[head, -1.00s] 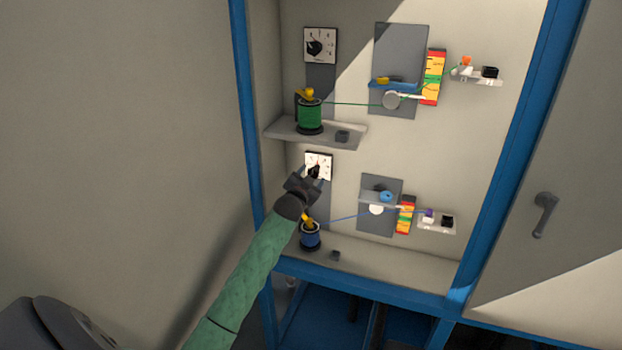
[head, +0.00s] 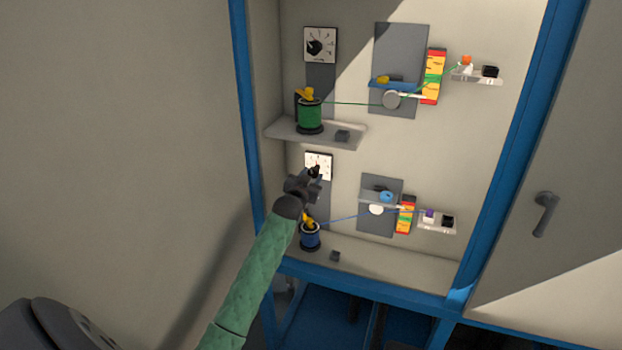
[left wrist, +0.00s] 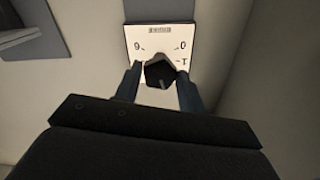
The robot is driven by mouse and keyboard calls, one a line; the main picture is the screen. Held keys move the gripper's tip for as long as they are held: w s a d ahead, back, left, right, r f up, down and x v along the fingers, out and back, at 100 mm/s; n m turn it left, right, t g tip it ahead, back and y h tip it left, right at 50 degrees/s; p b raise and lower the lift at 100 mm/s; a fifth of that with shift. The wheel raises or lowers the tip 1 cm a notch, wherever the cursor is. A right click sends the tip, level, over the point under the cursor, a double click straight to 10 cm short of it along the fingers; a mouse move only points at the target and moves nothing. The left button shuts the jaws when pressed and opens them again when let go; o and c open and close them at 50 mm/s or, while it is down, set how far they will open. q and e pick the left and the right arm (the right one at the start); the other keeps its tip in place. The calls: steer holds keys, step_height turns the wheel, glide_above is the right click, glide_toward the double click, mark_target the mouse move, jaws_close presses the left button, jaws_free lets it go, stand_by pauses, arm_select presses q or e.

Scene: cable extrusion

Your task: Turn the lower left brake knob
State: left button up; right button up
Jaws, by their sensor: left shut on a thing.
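The lower left brake knob (left wrist: 160,75) is black and sits on a white dial plate (left wrist: 160,42) with numbers. In the head view the lower plate (head: 325,160) shows on the back wall, and the knob (head: 313,171) is partly hidden by my gripper. My left gripper (left wrist: 160,85) has one finger on each side of the knob and is shut on it. In the head view my left gripper (head: 314,178) reaches up to the dial from below. My right gripper is not in view.
A blue spool (head: 310,238) stands just below my left gripper, its blue wire running right. A shelf (head: 290,130) with a green spool (head: 310,116) is above the dial. Another dial (head: 320,45) is higher up. A blue frame post (head: 248,120) stands at the left.

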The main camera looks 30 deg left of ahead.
arm_select(q)
steer(key=shift+n, duration=2.3)
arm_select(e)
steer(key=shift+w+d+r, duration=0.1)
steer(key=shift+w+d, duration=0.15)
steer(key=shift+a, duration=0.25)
arm_select(q)
steer(key=o, duration=0.9)
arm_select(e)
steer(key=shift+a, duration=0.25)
arm_select(q)
steer(key=shift+o, duration=0.2)
steer(key=shift+s+d+f+b, duration=0.1)
steer(key=shift+s+f+b, duration=0.1)
steer(key=shift+s+b, duration=0.25)
steer(key=b+v, duration=0.2)
steer(key=v, duration=0.5)
steer(key=shift+b, duration=0.35)
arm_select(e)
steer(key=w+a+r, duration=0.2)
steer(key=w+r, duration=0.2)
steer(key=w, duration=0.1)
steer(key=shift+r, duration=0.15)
